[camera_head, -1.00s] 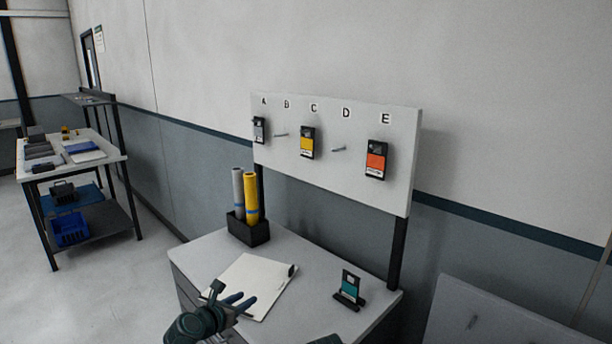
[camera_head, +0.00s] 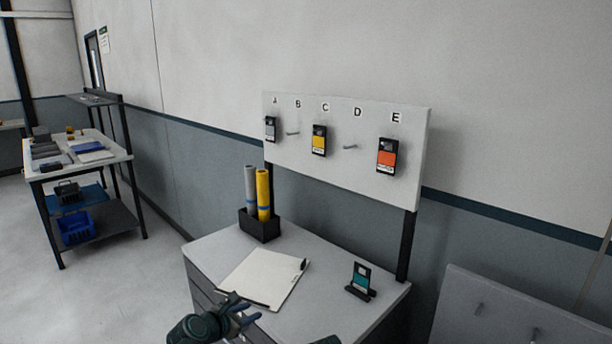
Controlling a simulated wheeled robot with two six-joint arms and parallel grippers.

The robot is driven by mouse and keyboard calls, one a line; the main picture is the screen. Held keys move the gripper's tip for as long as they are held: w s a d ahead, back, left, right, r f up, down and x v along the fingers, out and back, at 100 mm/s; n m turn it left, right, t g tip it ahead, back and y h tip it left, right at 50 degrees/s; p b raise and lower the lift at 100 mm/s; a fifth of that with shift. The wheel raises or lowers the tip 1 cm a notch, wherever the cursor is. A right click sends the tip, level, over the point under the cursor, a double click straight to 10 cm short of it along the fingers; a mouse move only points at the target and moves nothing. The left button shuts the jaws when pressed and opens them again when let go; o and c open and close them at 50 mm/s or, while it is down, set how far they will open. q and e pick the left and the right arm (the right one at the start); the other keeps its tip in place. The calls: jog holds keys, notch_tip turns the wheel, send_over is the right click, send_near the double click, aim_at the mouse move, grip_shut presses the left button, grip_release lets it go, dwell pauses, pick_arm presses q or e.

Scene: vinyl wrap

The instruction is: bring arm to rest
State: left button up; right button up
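My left gripper (camera_head: 243,311) is at the bottom of the view, at the front edge of the workbench (camera_head: 325,262). Its two bluish fingers stand apart with nothing seen between them. The white sheet or clipboard (camera_head: 265,278) lies on the bench just beyond it. Of my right arm, only a small dark piece shows at the bottom edge, right of the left gripper. My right gripper cannot be made out.
A white board (camera_head: 408,118) lettered A to E holds grey (camera_head: 270,129), yellow (camera_head: 319,140) and orange (camera_head: 387,155) sample cards. A teal card stand (camera_head: 360,281) and a black holder (camera_head: 259,226) with grey and yellow rolls stand on the bench. A grey panel (camera_head: 500,308) is at right.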

pick_arm(q)
jog(key=s+f+m+g+y, duration=0.25)
jog(key=s+f+m, duration=0.2)
jog(key=m, duration=0.45)
jog(key=s+a+f+m+g+y, duration=0.1)
jog(key=s+f+m+g, duration=0.25)
jog(key=s+m, duration=0.4)
jog(key=s+f+m+g+y, duration=0.2)
jog(key=s+f+m+g, duration=0.15)
jog(key=m, duration=0.75)
jog(key=s+d+r+m+g+y+p, duration=0.1)
jog(key=s+d+r+m+g+p, duration=0.1)
jog(key=s+d, duration=0.4)
jog(key=d+r+m+p, duration=0.1)
jog(key=d+r, duration=0.1)
jog(key=d, duration=0.2)
jog(key=shift+s+p, duration=0.2)
jog(key=shift+p, duration=0.15)
